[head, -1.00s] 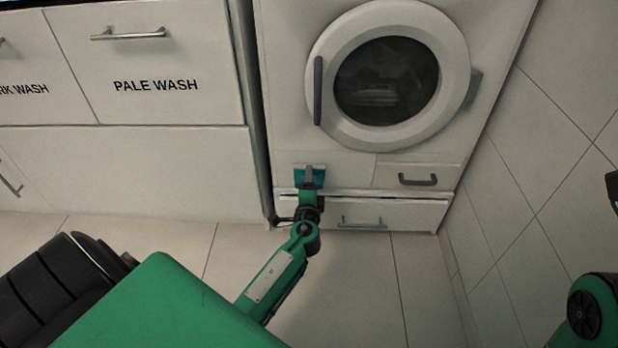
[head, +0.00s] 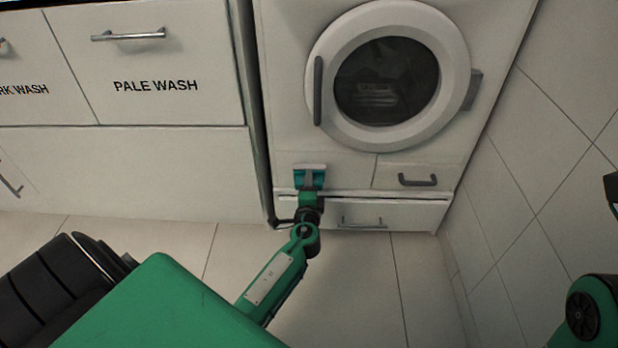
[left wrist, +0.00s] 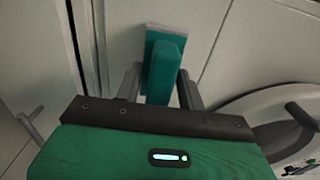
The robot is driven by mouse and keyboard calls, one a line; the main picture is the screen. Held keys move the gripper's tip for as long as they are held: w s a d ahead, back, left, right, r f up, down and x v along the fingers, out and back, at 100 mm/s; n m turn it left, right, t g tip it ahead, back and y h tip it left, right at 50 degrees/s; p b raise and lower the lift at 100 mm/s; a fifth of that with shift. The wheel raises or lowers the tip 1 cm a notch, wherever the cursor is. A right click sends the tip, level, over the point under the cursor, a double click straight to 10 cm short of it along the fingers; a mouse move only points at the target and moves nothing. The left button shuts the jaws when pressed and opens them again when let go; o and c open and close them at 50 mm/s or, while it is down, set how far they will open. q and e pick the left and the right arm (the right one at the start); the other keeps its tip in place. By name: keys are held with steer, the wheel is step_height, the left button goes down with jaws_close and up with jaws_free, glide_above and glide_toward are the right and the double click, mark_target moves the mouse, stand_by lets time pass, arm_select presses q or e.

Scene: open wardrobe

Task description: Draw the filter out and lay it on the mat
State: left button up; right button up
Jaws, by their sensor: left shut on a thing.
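The filter (head: 299,179) is a teal piece with a pale top edge, at the lower left of the white machine's front, under the round door. The mat is not in view, nor is my right gripper.
The white machine (head: 285,100) has a round door (head: 320,125), a small handled panel (head: 417,180) at lower right and a low drawer (head: 410,215). White cabinets (head: 120,165), one marked PALE WASH, stand left. A tiled wall (head: 550,150) closes the right. The tiled floor (head: 360,290) ahead is clear.

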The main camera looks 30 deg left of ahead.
arm_select(q)
steer(key=shift+v, duration=1.1)
stand_by(0.9)
steer(key=shift+b+v, duration=0.3)
steer(key=shift+v, duration=1.65)
steer(key=shift+r, duration=0.1)
